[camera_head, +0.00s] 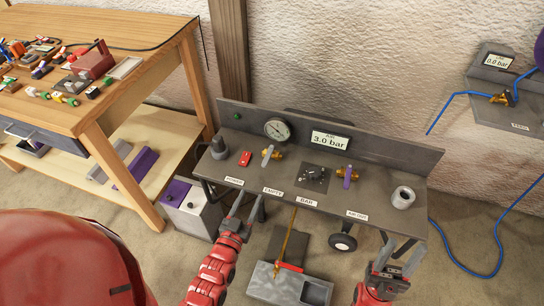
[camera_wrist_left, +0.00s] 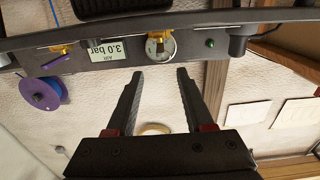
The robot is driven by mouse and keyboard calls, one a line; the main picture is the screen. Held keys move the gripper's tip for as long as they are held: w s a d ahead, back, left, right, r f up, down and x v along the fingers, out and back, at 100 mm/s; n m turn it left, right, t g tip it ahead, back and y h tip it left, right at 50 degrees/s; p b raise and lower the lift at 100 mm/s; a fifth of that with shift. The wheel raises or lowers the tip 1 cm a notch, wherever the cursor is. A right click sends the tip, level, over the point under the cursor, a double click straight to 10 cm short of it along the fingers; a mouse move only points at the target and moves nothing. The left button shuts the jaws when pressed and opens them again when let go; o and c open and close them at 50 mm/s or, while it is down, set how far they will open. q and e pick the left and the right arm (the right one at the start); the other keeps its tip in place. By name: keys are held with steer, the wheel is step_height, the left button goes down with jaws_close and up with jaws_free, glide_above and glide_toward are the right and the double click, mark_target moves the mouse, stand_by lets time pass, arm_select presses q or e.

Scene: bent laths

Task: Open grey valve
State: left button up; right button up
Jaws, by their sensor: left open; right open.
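The grey valve (camera_head: 268,153) has a grey lever on a brass body. It stands on the grey bench (camera_head: 330,206) behind the EMPTY label, below a round gauge (camera_head: 277,129). In the head view my left gripper (camera_head: 250,200) is open and empty at the bench's front edge, in front of the valve and apart from it. In the left wrist view its two fingers (camera_wrist_left: 160,75) are spread with nothing between them. My right gripper (camera_head: 401,252) is open and empty at the bench's front right, away from the grey valve.
A second brass valve with a purple lever (camera_head: 347,174) stands further right. The display (camera_head: 330,140) reads 3.0 bar. A red switch (camera_head: 245,158) and a grey cup (camera_head: 403,197) stand on the bench. A wooden table (camera_head: 140,32) with many parts is at left.

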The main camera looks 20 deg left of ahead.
mark_target(266, 159)
arm_select(q)
steer(key=w, duration=1.5)
steer(key=shift+w+d+r+p, duration=0.1)
steer(key=shift+w+d+p, duration=0.2)
steer(key=shift+w+p, duration=0.05)
jaws_close()
stand_by(0.6)
